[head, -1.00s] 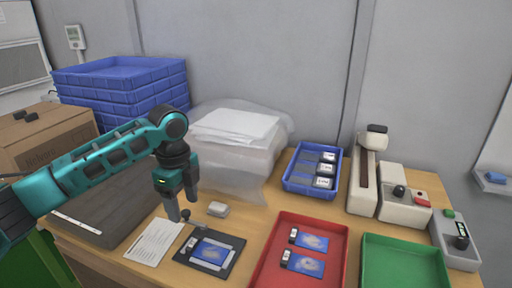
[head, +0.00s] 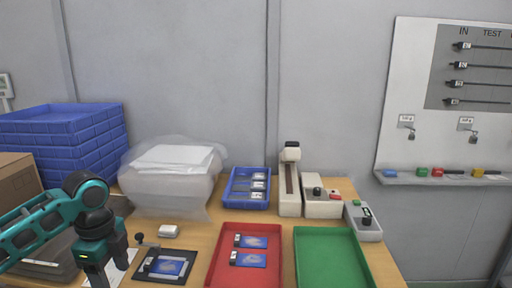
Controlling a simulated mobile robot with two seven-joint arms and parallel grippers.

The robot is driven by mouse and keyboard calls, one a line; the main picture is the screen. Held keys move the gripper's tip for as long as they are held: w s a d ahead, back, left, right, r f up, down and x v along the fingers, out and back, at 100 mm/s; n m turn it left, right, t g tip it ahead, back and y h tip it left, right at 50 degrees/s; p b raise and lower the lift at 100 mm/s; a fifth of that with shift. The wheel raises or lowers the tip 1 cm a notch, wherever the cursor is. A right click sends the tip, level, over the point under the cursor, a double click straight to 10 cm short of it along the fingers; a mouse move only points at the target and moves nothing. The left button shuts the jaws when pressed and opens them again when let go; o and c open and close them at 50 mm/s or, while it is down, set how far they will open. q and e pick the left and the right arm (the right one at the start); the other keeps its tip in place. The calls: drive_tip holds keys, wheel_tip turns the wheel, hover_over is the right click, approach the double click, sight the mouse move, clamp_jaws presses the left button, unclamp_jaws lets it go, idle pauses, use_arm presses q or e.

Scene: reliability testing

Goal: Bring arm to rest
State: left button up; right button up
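My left arm comes in from the left, and my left gripper (head: 108,270) points down over the left part of the bench. It is above the white paper sheet (head: 127,259), left of the black fixture (head: 143,277). Its two fingers stand apart with nothing seen between them; their tips are near the bottom edge of the picture. My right gripper is not in view.
A red tray (head: 254,226) holds blue cards, and an empty green tray (head: 330,250) sits right of it. Behind are a blue bin (head: 232,200), a pale upright device (head: 290,205) and a wrapped stack (head: 165,190). Blue crates (head: 70,150) are stacked at left.

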use_arm(q)
drive_tip(key=s+d+f+n+t+h, duration=0.2)
drive_tip(key=s+d+f+n, duration=0.3)
drive_tip(key=s+d+f, duration=0.75)
drive_tip(key=s+a+n+t+y, duration=0.15)
drive_tip(key=s+a+n, duration=0.25)
drive_tip(key=s+n, duration=0.8)
drive_tip(key=w+d+f+t+h, duration=0.1)
drive_tip(key=w+d+f+t, duration=0.1)
drive_tip(key=w+f+t, duration=0.5)
drive_tip(key=shift+w+d+f+m+p, duration=0.35)
drive_tip(key=shift+w+d+m+p, duration=0.05)
drive_tip(key=shift+w+p, duration=0.1)
drive_tip(key=shift+h, duration=0.25)
